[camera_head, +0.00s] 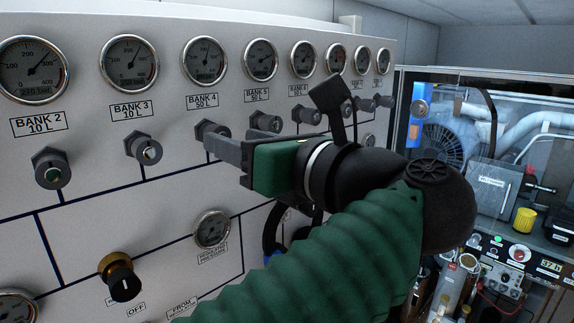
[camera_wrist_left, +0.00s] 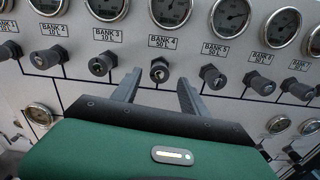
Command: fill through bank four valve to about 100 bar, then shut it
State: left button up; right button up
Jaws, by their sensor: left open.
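The bank four valve (camera_head: 210,131) is a dark knob on the white panel, under the label "BANK 4 50 L". It also shows in the left wrist view (camera_wrist_left: 159,70), between and just beyond my finger ends. My left gripper (camera_head: 222,147) is open, its two fingers pointing at the panel; it also shows in the left wrist view (camera_wrist_left: 159,84). It holds nothing, and the head view partly hides the valve behind a finger. The bank four gauge (camera_head: 204,60) is above; its needle is too small to read surely. My right gripper is not in view.
Neighbouring knobs, bank three (camera_head: 144,148) and bank five (camera_head: 266,122), stand out on either side. A regulated pressure gauge (camera_head: 212,229) and a black and brass knob marked "OFF" (camera_head: 121,277) are lower down. A clear-fronted machine cabinet (camera_head: 500,130) stands at right.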

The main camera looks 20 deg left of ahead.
pick_arm(q)
jog(key=b+v, duration=0.3)
jog(key=v, duration=1)
jog(key=shift+d, duration=0.35)
jog(key=shift+f, duration=0.1)
